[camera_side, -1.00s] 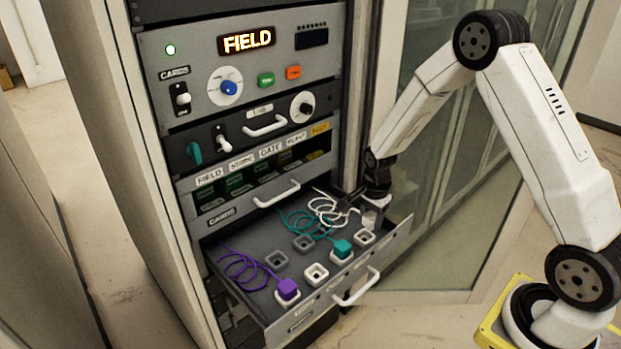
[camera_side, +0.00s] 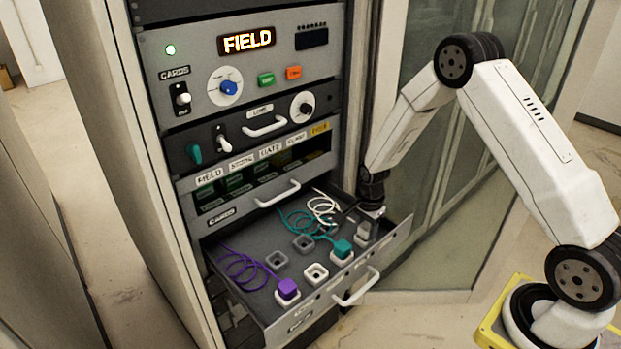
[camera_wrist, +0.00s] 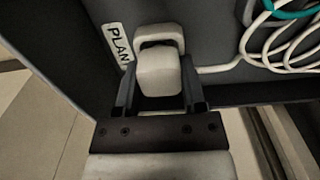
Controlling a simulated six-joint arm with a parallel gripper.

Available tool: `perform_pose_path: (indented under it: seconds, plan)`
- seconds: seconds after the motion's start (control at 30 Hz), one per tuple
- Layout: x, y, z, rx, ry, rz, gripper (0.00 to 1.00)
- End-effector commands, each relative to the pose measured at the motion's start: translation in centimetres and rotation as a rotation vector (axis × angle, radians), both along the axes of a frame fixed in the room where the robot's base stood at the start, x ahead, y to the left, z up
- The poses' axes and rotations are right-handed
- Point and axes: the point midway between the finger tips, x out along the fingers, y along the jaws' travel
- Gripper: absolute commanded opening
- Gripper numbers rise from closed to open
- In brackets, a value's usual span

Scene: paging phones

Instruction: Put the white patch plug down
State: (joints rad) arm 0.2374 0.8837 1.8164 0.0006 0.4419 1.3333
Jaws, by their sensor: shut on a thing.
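The white patch plug (camera_wrist: 158,75) is between the two fingers of my gripper (camera_wrist: 158,95) in the wrist view. It is right over a pale square socket (camera_wrist: 160,33), whose far rim shows just beyond it. I cannot tell how deep the plug sits in that socket. The plug's white cord (camera_side: 322,208) lies coiled in the drawer and also shows in the wrist view (camera_wrist: 222,67).
A teal plug (camera_side: 342,247) and a purple plug (camera_side: 288,288) sit in front sockets. A white socket (camera_side: 316,273) between them is empty, as are grey sockets (camera_side: 277,259) behind. The drawer handle (camera_side: 357,290) sticks out in front.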

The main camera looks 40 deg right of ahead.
Motion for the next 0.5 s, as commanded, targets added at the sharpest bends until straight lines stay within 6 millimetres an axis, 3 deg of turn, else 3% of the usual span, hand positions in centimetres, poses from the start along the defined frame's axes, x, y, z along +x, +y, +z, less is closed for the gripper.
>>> perform_pose_path:
  seconds: [0.47,0.5]
  plan:
    - [0.03,-0.01,-0.55,0.0,-0.001,0.0,0.0]
    - [0.02,-0.01,-0.61,0.0,-0.001,0.0,0.55]
